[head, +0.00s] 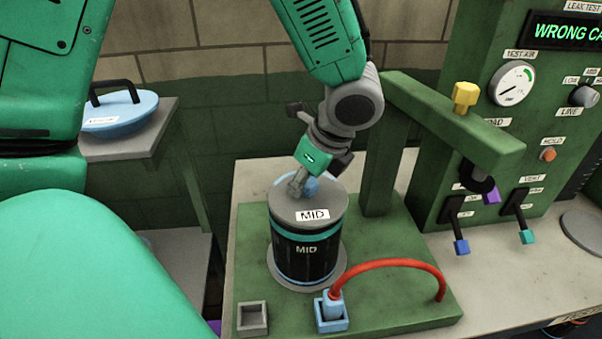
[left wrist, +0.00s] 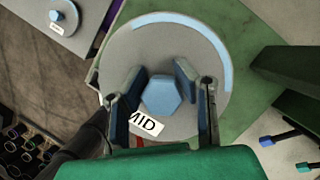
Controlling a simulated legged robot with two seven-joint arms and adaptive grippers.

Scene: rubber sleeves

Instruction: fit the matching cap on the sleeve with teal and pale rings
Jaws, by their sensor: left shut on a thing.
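The black sleeve (head: 308,262) stands upright on the green base plate, with a teal ring near its top, a pale ring near its bottom and a "MID" label. A grey cap (head: 332,200), also labelled "MID", lies on its top; I cannot tell how firmly it is seated. My left gripper (head: 306,186) is shut on the cap's blue knob from above. In the left wrist view, the gripper's fingers (left wrist: 160,95) flank the six-sided blue knob (left wrist: 161,96), and the cap (left wrist: 140,48) has a pale blue arc along its rim. My right gripper is not in view.
A green arm (head: 440,112) with a yellow knob (head: 465,97) stands right of the sleeve. A red hose (head: 390,263) curves in front. The panel display (head: 565,33) reads "WRONG CA", cut off. A blue lid (head: 120,110) lies on the left shelf.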

